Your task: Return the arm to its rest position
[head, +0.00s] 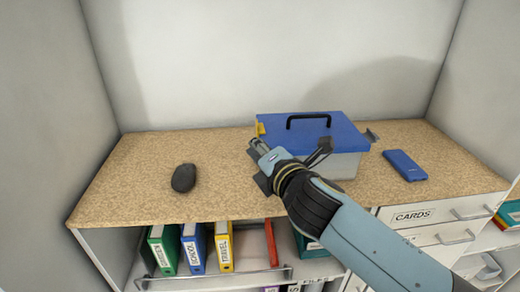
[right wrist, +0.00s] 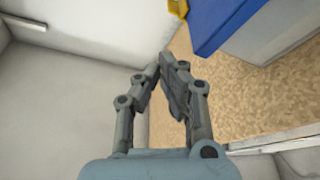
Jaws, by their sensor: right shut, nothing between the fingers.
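My right arm (head: 370,235) comes in from the lower right of the head view and reaches up and left over the counter's front part. Its gripper (head: 256,147) is in front of the left part of a blue-lidded box. In the right wrist view the gripper (right wrist: 166,68) is shut and its fingers are empty. The counter surface and the box corner lie beyond and to the right of the fingers there. My left gripper is in neither view.
The blue-lidded box (head: 345,130) with a black handle stands on the cork-coloured counter (head: 130,195). A black mouse-like object (head: 184,178) lies left, a blue flat object (head: 405,165) right. Binders (head: 194,248) stand on the shelf below, beside drawers (head: 425,217). The counter's left part is mostly free.

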